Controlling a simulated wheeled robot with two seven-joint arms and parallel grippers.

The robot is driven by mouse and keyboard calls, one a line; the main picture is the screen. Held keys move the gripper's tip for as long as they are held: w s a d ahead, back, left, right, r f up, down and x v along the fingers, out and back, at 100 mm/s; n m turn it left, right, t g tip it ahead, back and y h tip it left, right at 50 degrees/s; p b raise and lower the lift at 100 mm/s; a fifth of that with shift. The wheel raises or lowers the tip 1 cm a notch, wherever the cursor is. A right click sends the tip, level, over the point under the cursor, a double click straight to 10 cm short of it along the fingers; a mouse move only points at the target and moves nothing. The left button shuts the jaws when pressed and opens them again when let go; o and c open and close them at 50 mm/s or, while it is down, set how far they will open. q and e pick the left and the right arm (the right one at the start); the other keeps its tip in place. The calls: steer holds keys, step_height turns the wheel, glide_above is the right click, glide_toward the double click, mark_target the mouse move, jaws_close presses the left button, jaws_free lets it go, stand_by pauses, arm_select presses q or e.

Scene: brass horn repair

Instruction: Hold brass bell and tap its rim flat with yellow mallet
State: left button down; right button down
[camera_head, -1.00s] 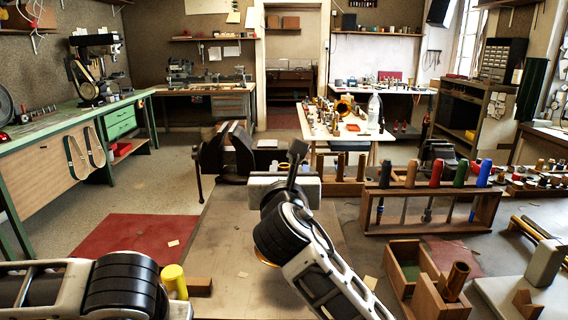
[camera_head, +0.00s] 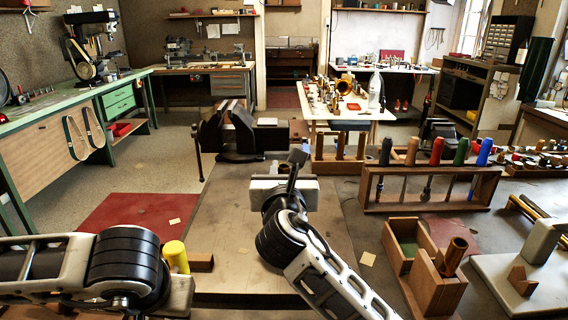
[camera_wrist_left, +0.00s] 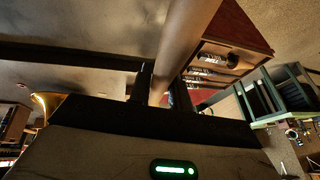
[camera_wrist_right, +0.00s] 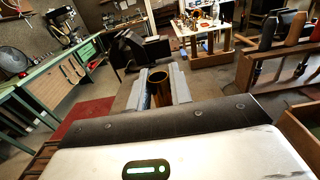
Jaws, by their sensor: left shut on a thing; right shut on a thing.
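The yellow mallet head (camera_head: 176,256) shows beside my left arm in the head view. My left gripper (camera_wrist_left: 162,88) is shut on a tan cylindrical handle (camera_wrist_left: 188,32), seen in the left wrist view. The far end of that handle is out of frame there. My right gripper (camera_head: 284,185) is above the middle bench in the head view, its fingertips hidden. In the right wrist view its two grey fingers are shut on a brass tube (camera_wrist_right: 160,92), apparently the bell's narrow end. A flared brass edge (camera_wrist_left: 47,103) shows in the left wrist view, partly hidden by my gripper.
A black vise (camera_head: 232,135) stands beyond my right gripper. A wooden rack (camera_head: 425,187) with coloured handles and a wooden box (camera_head: 436,282) stand to the right. A wood block (camera_head: 200,262) lies by the mallet head. The bench's middle surface (camera_head: 225,230) is mostly bare.

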steer(key=shift+f, duration=1.25)
steer(key=c, duration=1.3)
jaws_free()
steer(key=shift+c, duration=0.2)
jaws_close()
